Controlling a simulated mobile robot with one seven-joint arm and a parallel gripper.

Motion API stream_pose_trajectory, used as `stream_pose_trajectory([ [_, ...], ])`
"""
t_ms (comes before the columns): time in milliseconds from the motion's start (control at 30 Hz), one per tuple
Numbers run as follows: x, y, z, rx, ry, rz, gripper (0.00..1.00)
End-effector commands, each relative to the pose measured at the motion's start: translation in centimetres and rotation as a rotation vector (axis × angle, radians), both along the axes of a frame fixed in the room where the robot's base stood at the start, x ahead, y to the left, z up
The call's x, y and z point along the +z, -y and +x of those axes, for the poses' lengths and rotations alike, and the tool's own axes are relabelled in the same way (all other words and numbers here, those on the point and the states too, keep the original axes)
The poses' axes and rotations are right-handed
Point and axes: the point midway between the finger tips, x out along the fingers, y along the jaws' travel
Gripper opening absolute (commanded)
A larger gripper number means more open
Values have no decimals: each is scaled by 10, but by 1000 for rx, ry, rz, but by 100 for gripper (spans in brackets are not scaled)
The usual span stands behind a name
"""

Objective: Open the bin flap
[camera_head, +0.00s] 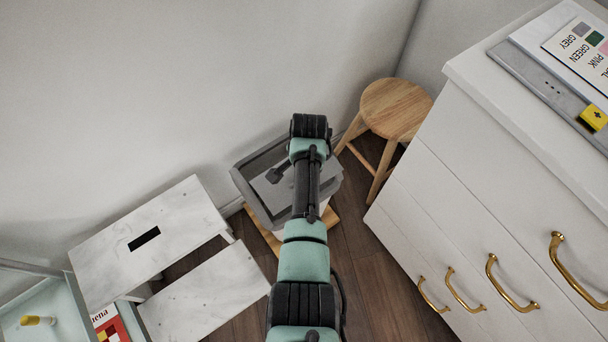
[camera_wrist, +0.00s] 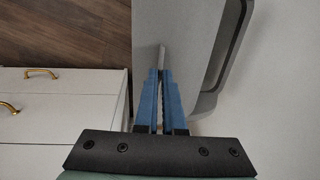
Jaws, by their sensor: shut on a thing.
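The grey bin (camera_head: 245,187) stands on the floor by the wall in the head view, partly covered by my arm. Its lighter grey flap (camera_head: 264,163) shows beside my arm; the flap's exact tilt is hard to judge. In the wrist view the flap (camera_wrist: 190,35) is a smooth grey panel. My gripper (camera_wrist: 161,75) has its two blue fingers close together on a thin grey edge or tab of the flap, which sticks out past the fingertips. In the head view the fingers are hidden behind my wrist.
A wooden stool (camera_head: 395,108) stands right of the bin. A white drawer cabinet (camera_head: 430,190) with brass handles is on the right. A white step stool (camera_head: 170,235) is on the left. The dark wood floor (camera_head: 365,275) between them is clear.

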Motion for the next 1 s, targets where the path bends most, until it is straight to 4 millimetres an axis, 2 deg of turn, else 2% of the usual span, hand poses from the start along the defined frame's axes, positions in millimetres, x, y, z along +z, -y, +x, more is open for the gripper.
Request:
stream_pose_trajectory([
  [567, 5, -3, 4, 1, 6, 4, 0],
  [600, 5, -3, 4, 1, 6, 4, 8],
  [767, 4, -3, 4, 1, 6, 4, 36],
  [1000, 5, -3, 4, 1, 5, 3, 36],
])
